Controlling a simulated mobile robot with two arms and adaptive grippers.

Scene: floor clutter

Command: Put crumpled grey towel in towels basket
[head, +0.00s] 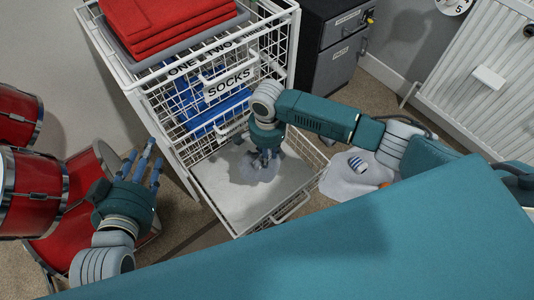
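A crumpled grey cloth (252,174), which looks like the towel, lies in the pulled-out bottom wire basket (229,221) of a white drawer unit. My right gripper (265,158) points down over this basket, right at the cloth. Its fingers overlap the cloth, so I cannot tell whether they grip it or are apart from it. My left gripper (147,164) is at the left, in front of the red drums, with its fingers spread and empty. No label for towels is readable on the open basket.
The unit has upper baskets, one labelled SOCKS (229,83), with red folded cloths (170,25) on top. A pale heap (350,180) with a striped item (357,164) lies on the floor. Red drums (35,190), a dark cabinet (331,50) and a radiator (480,85) stand around.

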